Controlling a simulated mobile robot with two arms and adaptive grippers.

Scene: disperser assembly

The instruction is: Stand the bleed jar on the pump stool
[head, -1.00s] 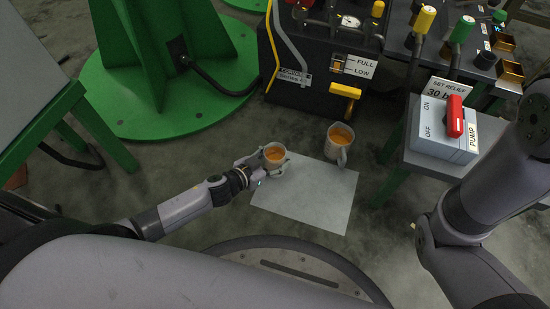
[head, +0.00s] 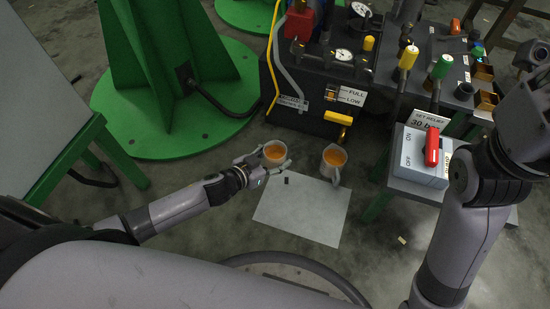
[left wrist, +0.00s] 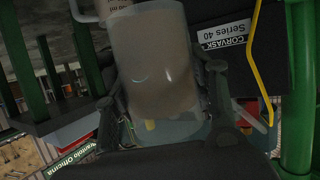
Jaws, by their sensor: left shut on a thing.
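My left gripper (head: 277,166) is shut on the side of a translucent jar (head: 274,152) with orange liquid, held upright by the far edge of a white sheet (head: 300,212). In the left wrist view the jar (left wrist: 155,65) stands between the two fingers. A second jug (head: 334,160) with a handle and orange liquid stands to its right; I cannot tell from labels which is the bleed jar. The pump stool (head: 460,190), grey-topped with green legs, is at right and carries the pump switch box (head: 415,152). My right gripper is out of view.
The dark hydraulic unit (head: 305,120) with gauges and a yellow lever (head: 338,118) stands behind the jars. A green pedestal (head: 165,120) is at the back left. My right arm hangs over the stool's right part.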

